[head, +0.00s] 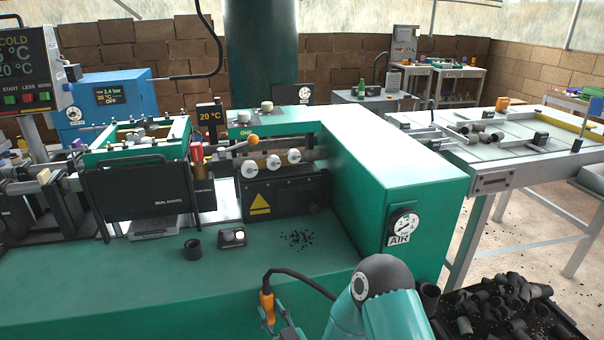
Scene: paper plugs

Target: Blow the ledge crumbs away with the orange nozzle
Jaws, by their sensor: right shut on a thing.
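Dark crumbs (298,239) lie scattered in a patch on the green ledge (200,285), in front of the black panel with the yellow triangle. The orange nozzle (267,302) is at the bottom middle, below and left of the crumbs in the picture and apart from them. A black hose loops from its top back to the right. My right gripper (269,320) is shut on the nozzle; its fingertips are partly cut off by the bottom edge. My left gripper is not in view.
A black cup (193,250) and a small box with knobs (232,238) stand left of the crumbs. The green housing with the AIR gauge (403,223) rises on the right. A bin of dark plugs (500,315) is at lower right. The ledge's front left is clear.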

